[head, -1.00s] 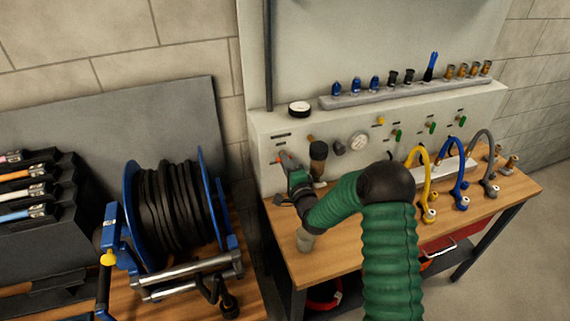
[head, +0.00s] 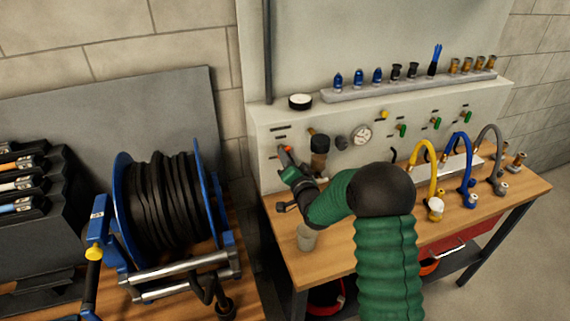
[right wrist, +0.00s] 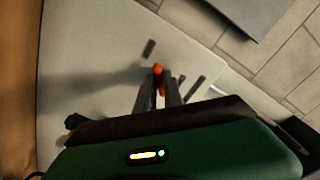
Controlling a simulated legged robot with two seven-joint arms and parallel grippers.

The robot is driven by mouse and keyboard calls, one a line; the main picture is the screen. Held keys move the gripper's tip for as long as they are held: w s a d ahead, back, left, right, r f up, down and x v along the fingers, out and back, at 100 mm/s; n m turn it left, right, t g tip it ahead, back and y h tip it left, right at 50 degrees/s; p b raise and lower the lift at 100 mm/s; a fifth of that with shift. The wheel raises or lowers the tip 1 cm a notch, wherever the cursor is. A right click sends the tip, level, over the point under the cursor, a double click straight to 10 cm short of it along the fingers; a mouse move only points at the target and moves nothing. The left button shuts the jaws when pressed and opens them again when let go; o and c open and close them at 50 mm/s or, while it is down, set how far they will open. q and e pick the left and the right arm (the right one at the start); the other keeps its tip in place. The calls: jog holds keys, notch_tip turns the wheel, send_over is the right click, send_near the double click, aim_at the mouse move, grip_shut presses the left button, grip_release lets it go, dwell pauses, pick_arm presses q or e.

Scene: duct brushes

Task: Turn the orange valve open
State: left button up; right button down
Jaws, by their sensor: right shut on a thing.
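The orange valve (head: 287,149) is on the left part of the light panel front above the workbench. Only a small bit of it shows in the head view, at the tips of my right gripper (head: 283,158). In the right wrist view the orange valve (right wrist: 158,72) shows between the two fingertips of my right gripper (right wrist: 159,83), which is shut on it. The fingers hide most of the valve, so its angle is hard to tell. My left gripper is not in view.
The workbench (head: 340,240) carries a grey cup (head: 307,237) below my right arm. A dark-topped cylinder (head: 320,146) and a gauge (head: 361,135) are right of the valve. Yellow (head: 424,160), blue and grey hoses stand further right. A hose reel (head: 165,205) is at left.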

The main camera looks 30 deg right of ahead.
jog(key=shift+d+n+b, duration=0.15)
jog(key=shift+n+b, duration=3.35)
jog(key=shift+n, duration=1.2)
jog(key=shift+r, duration=0.1)
jog(key=c, duration=1.5)
grip_release()
jog(key=shift+o, duration=0.2)
jog(key=b+v, duration=0.1)
jog(key=v, duration=1.6)
jog(key=shift+w, duration=0.15)
